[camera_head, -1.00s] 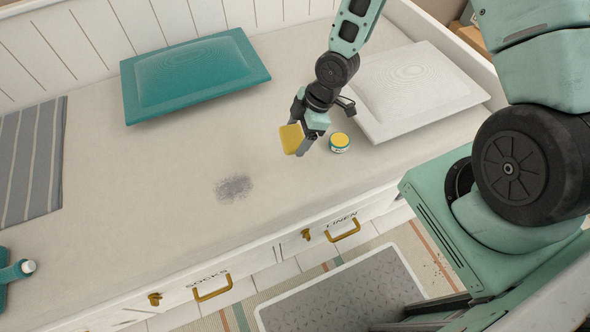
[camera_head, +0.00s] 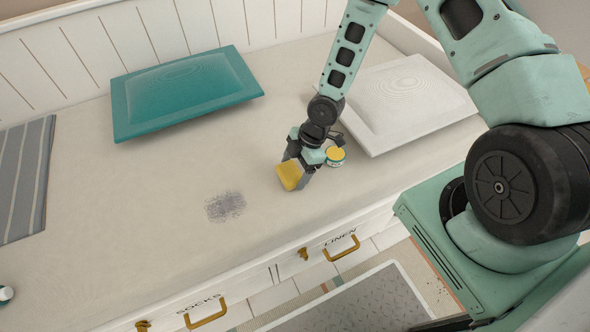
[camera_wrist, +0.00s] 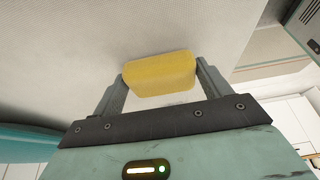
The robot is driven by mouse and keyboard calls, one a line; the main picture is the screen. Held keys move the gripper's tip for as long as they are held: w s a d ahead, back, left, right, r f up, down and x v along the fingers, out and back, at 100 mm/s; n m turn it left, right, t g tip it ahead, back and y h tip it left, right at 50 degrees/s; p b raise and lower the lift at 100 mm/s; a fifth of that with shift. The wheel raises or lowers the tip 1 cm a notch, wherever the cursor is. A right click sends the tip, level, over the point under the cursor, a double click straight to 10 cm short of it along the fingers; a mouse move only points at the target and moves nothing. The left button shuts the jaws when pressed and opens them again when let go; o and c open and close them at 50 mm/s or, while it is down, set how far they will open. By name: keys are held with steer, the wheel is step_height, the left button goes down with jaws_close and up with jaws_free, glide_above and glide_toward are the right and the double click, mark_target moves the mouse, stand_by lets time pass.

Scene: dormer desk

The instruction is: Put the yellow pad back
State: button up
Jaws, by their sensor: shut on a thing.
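The yellow pad (camera_head: 290,176) is a small block held between the fingers of my gripper (camera_head: 297,174). In the wrist view the yellow pad (camera_wrist: 160,75) sits between the two fingertips of my gripper (camera_wrist: 161,80). It is close to the pale desk top; I cannot tell whether it touches. A small round tin (camera_head: 335,156) with a yellow top and a teal and white side stands just right of my gripper. A dark grey smudge (camera_head: 226,207) marks the desk top to the left of the pad.
A teal cushion-like panel (camera_head: 185,90) lies at the back left, and a white one (camera_head: 402,100) at the back right. A striped grey cloth (camera_head: 22,180) lies at the left. Drawers labelled SOCKS and LINEN face the front.

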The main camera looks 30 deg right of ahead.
steer(key=shift+f, duration=0.3)
steer(key=o, duration=1.1)
steer(key=p+v, duration=0.3)
steer(key=v, duration=0.9)
steer(key=s+a+r+m+h, duration=0.2)
steer(key=s+a+r+h, duration=0.1)
steer(key=r, duration=0.6)
steer(key=s+a+r+m, duration=0.4)
steer(key=s+r, duration=0.4)
steer(key=s+a+r+m, duration=0.4)
steer(key=s+a+r, duration=0.1)
steer(key=s+r, duration=0.3)
steer(key=shift+s+h, duration=0.4)
steer(key=shift+s, duration=0.15)
steer(key=shift+r, duration=0.15)
